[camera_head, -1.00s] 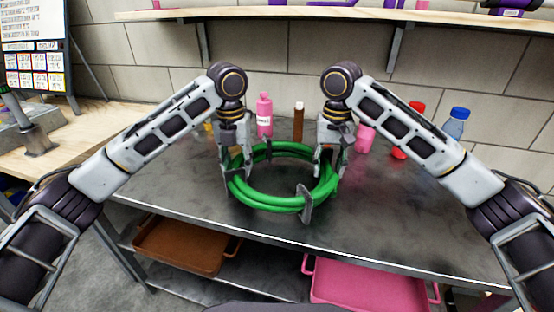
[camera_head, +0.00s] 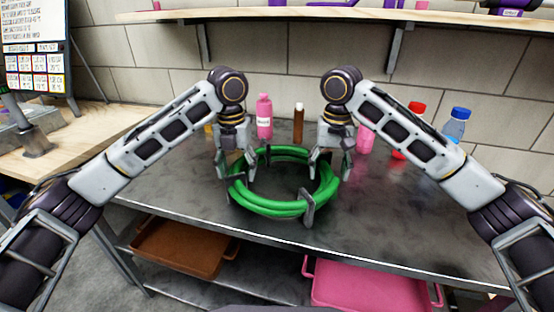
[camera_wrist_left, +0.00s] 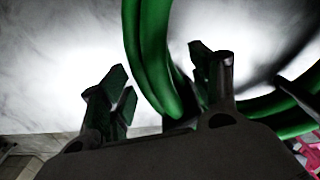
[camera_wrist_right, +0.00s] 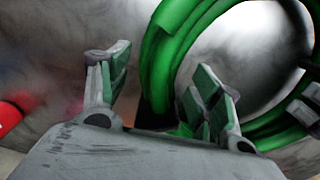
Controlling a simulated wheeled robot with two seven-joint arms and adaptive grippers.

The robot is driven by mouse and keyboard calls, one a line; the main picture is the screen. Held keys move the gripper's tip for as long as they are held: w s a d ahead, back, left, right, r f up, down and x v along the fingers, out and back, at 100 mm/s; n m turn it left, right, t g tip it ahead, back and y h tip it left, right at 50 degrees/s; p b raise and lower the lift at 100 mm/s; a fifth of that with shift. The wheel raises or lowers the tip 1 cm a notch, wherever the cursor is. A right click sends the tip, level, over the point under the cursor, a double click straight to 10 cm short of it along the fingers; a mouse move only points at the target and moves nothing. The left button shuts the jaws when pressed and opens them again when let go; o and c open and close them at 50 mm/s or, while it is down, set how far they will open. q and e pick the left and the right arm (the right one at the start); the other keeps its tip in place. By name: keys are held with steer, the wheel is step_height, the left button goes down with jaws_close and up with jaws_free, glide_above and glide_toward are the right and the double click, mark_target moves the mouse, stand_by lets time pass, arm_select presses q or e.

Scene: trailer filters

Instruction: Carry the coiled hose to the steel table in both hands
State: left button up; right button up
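The green coiled hose (camera_head: 270,207) lies flat on the dark steel table (camera_head: 180,190), with a grey strap or clip (camera_head: 306,206) at its front. My left gripper (camera_head: 237,170) is open, with its fingers on either side of the coil's left part. In the left wrist view the hose (camera_wrist_left: 150,50) passes between the spread fingers. My right gripper (camera_head: 329,165) is open around the coil's right part. In the right wrist view its fingers (camera_wrist_right: 160,85) stand apart with the hose (camera_wrist_right: 172,45) between and beyond them. Both grippers are still low, close to the hose.
A pink bottle (camera_head: 264,116), a brown bottle (camera_head: 298,122), a red-capped bottle (camera_head: 416,108) and a blue bottle (camera_head: 456,122) stand along the back. A brown tray (camera_head: 185,250) and a pink tray (camera_head: 370,285) sit below the table. A wooden shelf (camera_head: 300,13) hangs above.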

arm_select(q)
steer(key=shift+r, duration=0.15)
arm_select(e)
steer(key=shift+a, duration=0.1)
arm_select(q)
steer(key=shift+w+r, duration=0.1)
steer(key=shift+r, duration=0.5)
arm_select(e)
steer(key=shift+s, duration=0.1)
arm_select(q)
step_height(320, 180, up, 10)
steer(key=shift+r, duration=0.25)
stand_by(0.5)
arm_select(e)
steer(key=shift+r, duration=0.1)
stand_by(0.4)
step_height(320, 180, up, 12)
steer(key=shift+f, duration=0.2)
stand_by(1.0)
steer(key=shift+r, duration=0.15)
stand_by(0.4)
arm_select(q)
step_height(320, 180, up, 7)
steer(key=p, duration=1)
steer(key=shift+p, duration=0.4)
arm_select(e)
step_height(320, 180, up, 11)
